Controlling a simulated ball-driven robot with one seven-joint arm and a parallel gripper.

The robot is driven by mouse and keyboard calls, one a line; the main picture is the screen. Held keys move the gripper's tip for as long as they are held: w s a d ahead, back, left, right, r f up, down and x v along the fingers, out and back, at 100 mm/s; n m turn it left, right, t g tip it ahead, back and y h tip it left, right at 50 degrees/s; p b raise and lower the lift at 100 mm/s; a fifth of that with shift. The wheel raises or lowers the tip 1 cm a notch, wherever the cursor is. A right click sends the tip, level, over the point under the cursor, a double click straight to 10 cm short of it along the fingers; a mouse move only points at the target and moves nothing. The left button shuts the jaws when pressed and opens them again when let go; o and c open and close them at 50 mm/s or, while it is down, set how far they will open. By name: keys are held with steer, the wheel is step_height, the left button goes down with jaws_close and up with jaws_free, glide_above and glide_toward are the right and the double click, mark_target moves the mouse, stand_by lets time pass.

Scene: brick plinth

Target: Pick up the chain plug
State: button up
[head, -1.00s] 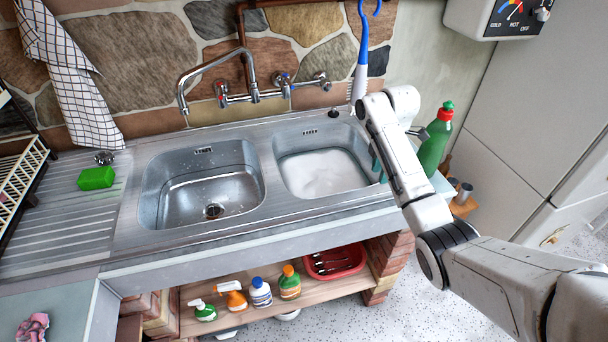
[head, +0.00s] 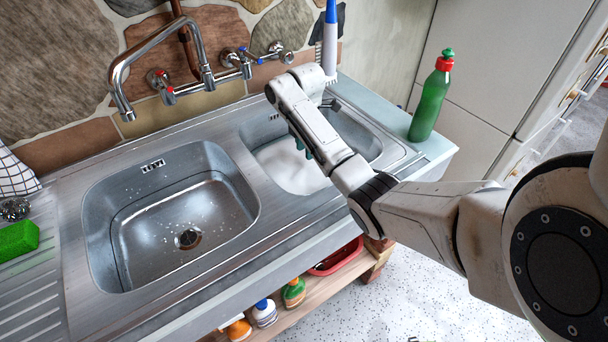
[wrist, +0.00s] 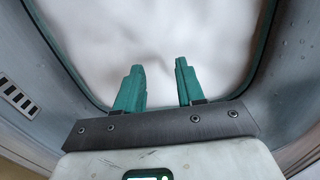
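I cannot make out the chain plug in either current view. The right basin (head: 375,148) holds white suds (head: 287,168) that hide its bottom, and my arm covers part of it. My gripper (head: 304,152) points down into this basin over the suds. In the wrist view its two teal fingers (wrist: 159,75) stand apart with nothing between them, and only white suds (wrist: 150,35) show beyond. The left basin (head: 120,215) is empty but for water drops, with its drain (head: 188,239) uncovered.
A mixer tap (head: 160,60) arches over the left basin. A green bottle (head: 430,100) stands on the right ledge. A blue-handled brush (head: 330,45) hangs behind the right basin. A green sponge (head: 18,240) and a shiny, scourer-like lump (head: 14,209) lie at left.

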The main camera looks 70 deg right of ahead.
mark_target(307, 169)
step_height(307, 169, down, 3)
steer(key=shift+f, duration=0.1)
steer(key=shift+s+d+f, duration=0.1)
steer(key=shift+f, duration=1.3)
steer(key=shift+s+d+f, duration=0.1)
steer(key=shift+f, duration=1.25)
jaws_close()
